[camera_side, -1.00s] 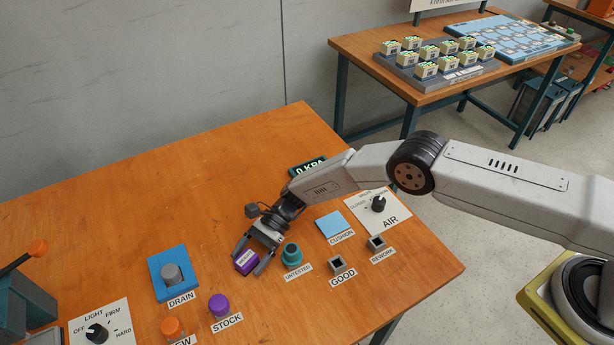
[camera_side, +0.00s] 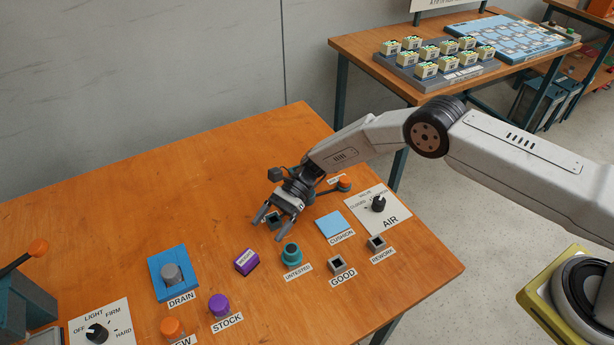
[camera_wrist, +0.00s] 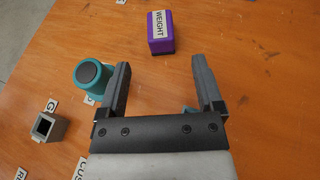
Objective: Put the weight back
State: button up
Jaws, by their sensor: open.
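The purple weight (camera_side: 247,262), with a white WEIGHT label, stands on the bare wooden table between the blue DRAIN pad and the teal UNTESTED piece. It also shows in the wrist view (camera_wrist: 160,33), beyond the fingertips and roughly between their lines. My gripper (camera_side: 270,227) is open and empty, above and behind the weight and apart from it. In the wrist view my gripper (camera_wrist: 160,75) shows both fingers spread with bare table between them.
The teal piece (camera_side: 291,254) stands close to the weight; it sits left of the fingers in the wrist view (camera_wrist: 93,76). GOOD (camera_side: 338,264) and REWORK (camera_side: 377,243) holders, a blue cushion (camera_side: 331,224) and the AIR knob (camera_side: 378,204) lie to the right. The table's left back is clear.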

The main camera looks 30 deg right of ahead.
jog(key=shift+v, duration=1.9)
jog(key=shift+r, duration=0.1)
jog(key=shift+d+r+t+h, duration=0.3)
jog(key=shift+d+r+h, duration=0.3)
jog(key=shift+d, duration=0.1)
jog(key=s+d+r+n+t+h, duration=0.3)
jog(key=s+d+r+n+h, duration=0.2)
jog(key=s+d+r, duration=0.3)
jog(key=s+d+r+n+t+h, duration=0.4)
jog(key=s+d+r+n+h, duration=0.2)
jog(key=s+d, duration=0.7)
jog(key=d+r+n, duration=0.1)
jog(key=d+n, duration=0.1)
jog(key=d, duration=0.2)
jog(key=shift+d+r, duration=0.25)
jog(key=shift+r, duration=0.15)
